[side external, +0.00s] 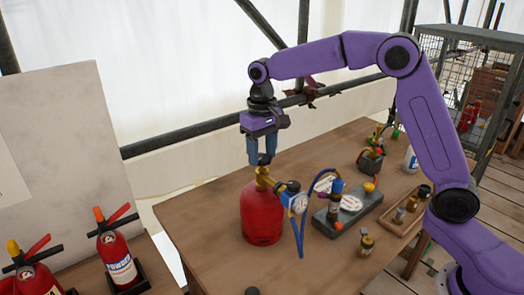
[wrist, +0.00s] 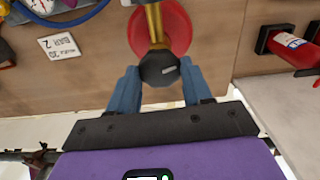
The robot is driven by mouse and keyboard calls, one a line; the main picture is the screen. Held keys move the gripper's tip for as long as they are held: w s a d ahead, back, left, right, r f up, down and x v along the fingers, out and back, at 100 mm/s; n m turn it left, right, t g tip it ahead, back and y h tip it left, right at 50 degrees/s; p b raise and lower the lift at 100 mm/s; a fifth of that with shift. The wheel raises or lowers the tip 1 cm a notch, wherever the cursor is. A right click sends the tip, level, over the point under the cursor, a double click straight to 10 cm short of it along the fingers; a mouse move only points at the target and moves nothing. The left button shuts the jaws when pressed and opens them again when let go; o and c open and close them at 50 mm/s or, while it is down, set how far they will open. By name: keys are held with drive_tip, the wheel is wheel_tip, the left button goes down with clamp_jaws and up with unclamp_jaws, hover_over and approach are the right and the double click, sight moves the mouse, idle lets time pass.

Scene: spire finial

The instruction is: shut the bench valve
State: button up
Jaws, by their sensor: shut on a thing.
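The bench valve's dark knob (wrist: 160,69) sits on a brass stem (wrist: 155,25) above a red gas cylinder (side external: 262,215) on the wooden table. In the side view the knob (side external: 264,158) is just under my gripper, which points straight down. My gripper (side external: 261,162) has blue fingers, shut on the knob. In the wrist view my gripper (wrist: 160,82) has one finger on each side of the knob, and a pale mark shows on its top. A gauge with a blue surround (side external: 296,202) and a blue hose are joined to the valve.
A grey block (side external: 348,213) with a small bottle and a yellow-topped part stands right of the cylinder. A wooden tray (side external: 405,212) of small fittings lies further right. Red extinguishers (side external: 117,258) stand at the left. The table's front is mostly clear.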

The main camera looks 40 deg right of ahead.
sight(262, 157)
drive_tip(key=m, duration=0.3)
drive_tip(key=shift+m, duration=0.3)
drive_tip(key=o, duration=1)
drive_tip(key=shift+o, duration=0.2)
wheel_tip(262, 157, up, 18)
drive_tip(key=shift+f, duration=0.25)
drive_tip(key=shift+s, duration=0.1)
